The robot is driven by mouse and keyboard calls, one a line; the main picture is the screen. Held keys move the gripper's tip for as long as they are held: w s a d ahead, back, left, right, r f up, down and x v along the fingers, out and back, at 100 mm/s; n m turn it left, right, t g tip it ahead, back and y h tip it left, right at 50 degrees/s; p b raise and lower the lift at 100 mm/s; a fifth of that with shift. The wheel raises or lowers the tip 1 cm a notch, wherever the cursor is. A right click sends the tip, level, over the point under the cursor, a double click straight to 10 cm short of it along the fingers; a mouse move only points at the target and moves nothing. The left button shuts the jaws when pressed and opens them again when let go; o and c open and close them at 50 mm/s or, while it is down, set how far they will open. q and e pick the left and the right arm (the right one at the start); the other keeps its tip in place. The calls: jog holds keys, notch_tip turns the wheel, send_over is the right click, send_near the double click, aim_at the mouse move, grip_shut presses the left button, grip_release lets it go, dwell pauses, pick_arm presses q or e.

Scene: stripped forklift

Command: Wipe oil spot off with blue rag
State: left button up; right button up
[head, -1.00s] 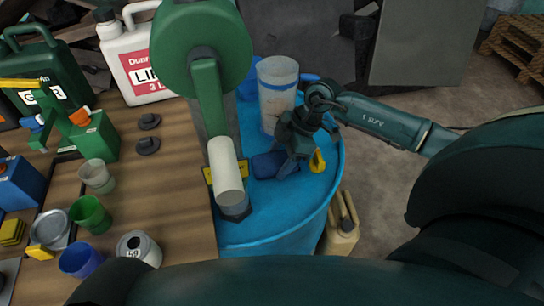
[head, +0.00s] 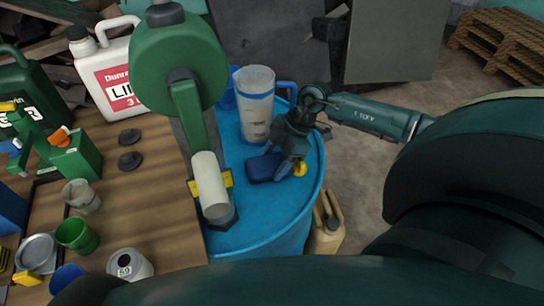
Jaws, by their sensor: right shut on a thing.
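The blue rag (head: 262,168) is a dark blue bundle over the top of the blue drum (head: 262,215), between the green hand pump and the drum's right rim. My right gripper (head: 284,165) reaches in from the right and is shut on the rag's right side. I cannot tell whether the rag touches the drum top. No oil spot can be made out; the rag and gripper hide part of the drum top. My left gripper is not in view.
A green pump (head: 180,65) with a pale spout (head: 209,182) stands close left of the rag. A clear measuring jug (head: 253,105) stands behind it. A small yellow thing (head: 300,169) is beside the gripper. The wooden bench (head: 150,215) holds cups and cans.

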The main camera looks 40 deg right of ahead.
aim_at(252, 166)
jog(key=shift+s+f+h+p, duration=0.2)
jog(key=shift+f+h+p, duration=0.1)
jog(key=shift+p, duration=0.2)
jog(key=shift+w+a+f, duration=0.1)
jog(key=shift+a, duration=0.5)
jog(key=shift+w+a, duration=0.25)
jog(key=shift+a, duration=0.5)
jog(key=shift+w+a, duration=0.2)
jog(key=shift+a, duration=0.6)
jog(key=shift+w+a, duration=0.25)
jog(key=shift+a, duration=0.5)
jog(key=shift+r, duration=0.2)
jog(key=shift+w+r, duration=0.1)
jog(key=shift+r, duration=0.1)
jog(key=shift+d+r, duration=0.1)
jog(key=shift+r, duration=2.8)
